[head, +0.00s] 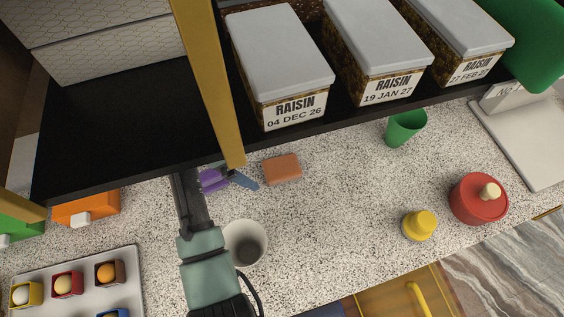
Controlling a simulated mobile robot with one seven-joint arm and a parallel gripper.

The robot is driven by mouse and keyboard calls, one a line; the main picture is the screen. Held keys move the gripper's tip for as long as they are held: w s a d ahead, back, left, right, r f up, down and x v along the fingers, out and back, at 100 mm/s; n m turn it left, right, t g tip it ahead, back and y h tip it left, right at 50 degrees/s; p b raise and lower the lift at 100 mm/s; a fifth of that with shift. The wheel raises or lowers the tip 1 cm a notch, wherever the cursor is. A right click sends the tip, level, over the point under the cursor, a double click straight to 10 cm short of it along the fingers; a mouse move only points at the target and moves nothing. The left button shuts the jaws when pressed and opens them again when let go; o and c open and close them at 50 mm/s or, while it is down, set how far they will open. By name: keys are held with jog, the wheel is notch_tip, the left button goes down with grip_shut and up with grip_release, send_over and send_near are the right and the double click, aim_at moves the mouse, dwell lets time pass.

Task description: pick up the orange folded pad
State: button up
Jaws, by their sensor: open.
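The orange folded pad (282,168) is a small brownish-orange block lying flat on the speckled counter, just in front of the black shelf and right of the yellow post. My arm reaches up from the bottom of the view. My gripper (229,181) is at its far end, left of the pad and apart from it. It is open, with a blue-grey finger pointing down and right towards the pad's near left side. A purple part shows beside it; I cannot tell if that is a finger. The post and shelf edge hide part of the gripper.
The yellow post (210,80) and black shelf (130,130) with raisin tubs (280,55) overhang the counter. A white cup (245,243) stands beside my arm. A green cup (406,127), yellow jar (419,225) and red lidded pot (478,198) stand right. The counter between is clear.

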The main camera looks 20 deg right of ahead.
aim_at(270, 169)
jog(key=d, duration=0.3)
jog(key=shift+s, duration=0.1)
jog(key=shift+p+x, duration=0.55)
jog(key=shift+x, duration=2)
jog(key=c, duration=1.3)
jog(key=shift+r, duration=0.1)
